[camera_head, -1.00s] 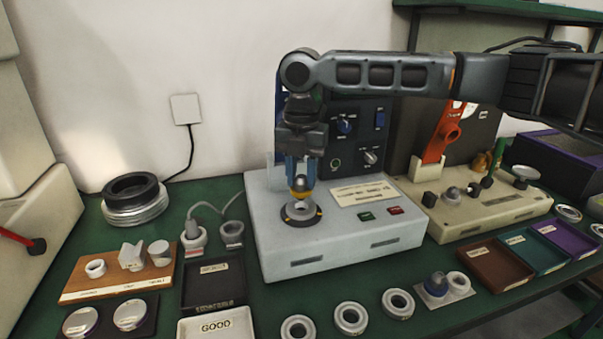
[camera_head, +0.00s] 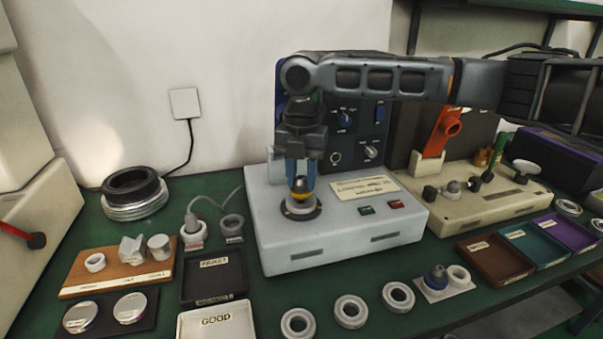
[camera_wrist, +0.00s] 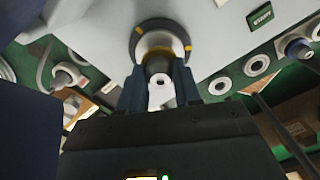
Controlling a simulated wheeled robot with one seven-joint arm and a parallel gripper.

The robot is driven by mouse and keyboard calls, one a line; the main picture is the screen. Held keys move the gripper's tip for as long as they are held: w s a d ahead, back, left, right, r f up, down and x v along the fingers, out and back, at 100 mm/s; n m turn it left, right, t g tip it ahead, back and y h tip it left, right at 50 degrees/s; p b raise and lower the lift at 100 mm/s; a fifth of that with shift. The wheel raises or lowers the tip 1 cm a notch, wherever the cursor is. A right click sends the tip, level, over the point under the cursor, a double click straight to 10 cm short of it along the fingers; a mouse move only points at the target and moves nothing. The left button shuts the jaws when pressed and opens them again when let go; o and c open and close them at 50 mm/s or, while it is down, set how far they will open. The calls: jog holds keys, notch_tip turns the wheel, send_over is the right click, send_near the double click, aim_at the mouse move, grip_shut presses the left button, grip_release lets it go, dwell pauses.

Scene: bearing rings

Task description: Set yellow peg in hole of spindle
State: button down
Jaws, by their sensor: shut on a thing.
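The yellow peg (camera_head: 300,196) is upright between the fingers of my gripper (camera_head: 300,183), which is shut on it. The spindle (camera_head: 300,209) is a round mount with a dark, yellow-marked collar on top of the pale machine box, directly under the peg. In the wrist view the spindle (camera_wrist: 140,42) lies just beyond the fingertips of my gripper (camera_wrist: 160,82), with the peg (camera_wrist: 158,66) lined up in front of it. The hole is hidden by the peg and fingers, so I cannot tell whether the peg's lower end is inside it.
The pale machine box (camera_head: 340,235) has a dark control panel (camera_head: 357,135) behind the arm. Bearing rings (camera_head: 351,311) lie along the front. A black tray (camera_head: 213,281), the GOOD tray (camera_head: 215,322) and a wooden board (camera_head: 118,273) are at left. A beige fixture (camera_head: 480,207) stands at right.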

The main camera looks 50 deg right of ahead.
jog(key=shift+f, duration=0.85)
jog(key=c, duration=0.7)
grip_release()
